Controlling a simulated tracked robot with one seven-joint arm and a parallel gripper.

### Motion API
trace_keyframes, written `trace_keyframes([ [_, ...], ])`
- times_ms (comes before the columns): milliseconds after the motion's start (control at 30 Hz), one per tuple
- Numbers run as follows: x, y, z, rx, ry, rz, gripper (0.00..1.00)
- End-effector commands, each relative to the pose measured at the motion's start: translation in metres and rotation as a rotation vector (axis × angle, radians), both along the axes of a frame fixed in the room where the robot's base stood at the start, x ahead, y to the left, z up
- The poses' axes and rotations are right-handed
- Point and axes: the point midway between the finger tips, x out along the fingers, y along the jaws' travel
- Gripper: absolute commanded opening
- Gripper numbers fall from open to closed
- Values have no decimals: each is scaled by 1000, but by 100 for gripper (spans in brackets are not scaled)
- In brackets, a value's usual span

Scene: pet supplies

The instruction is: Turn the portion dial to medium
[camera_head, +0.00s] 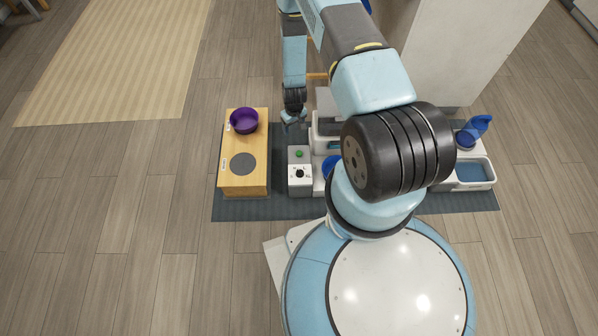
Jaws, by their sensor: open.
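The portion dial (299,174) is a small black knob on the white front panel of a grey control box, just left of the picture's centre. Marks surround the knob, but they are too small to read, so its setting cannot be told. A green button (299,154) sits on the box above the dial. My gripper (292,118) hangs behind the box, a little above and left of the dial in the picture, apart from it. It is open, and nothing shows between its fingers.
Left of the box stands a wooden stand (257,178) with a purple bowl (244,121). A feeder unit, partly hidden by my arm, is right of it. Farther right are a white tray (489,173) and a blue scoop-like item (477,127). All rest on a dark mat (240,209). A white block rises behind.

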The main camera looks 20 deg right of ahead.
Motion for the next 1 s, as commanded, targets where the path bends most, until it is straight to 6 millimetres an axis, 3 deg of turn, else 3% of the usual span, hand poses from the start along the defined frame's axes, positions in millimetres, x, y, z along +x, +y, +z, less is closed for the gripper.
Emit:
trace_keyframes([
  [33,-14,0,-22,-2,15,3,68],
  [100,-30,0,-46,-4,27,8,68],
  [300,-66,1,-95,-11,47,19,68],
  [433,-78,1,-111,-14,52,23,68],
  [667,-83,1,-126,-15,55,24,68],
  [1000,-83,1,-174,-15,55,24,68],
])
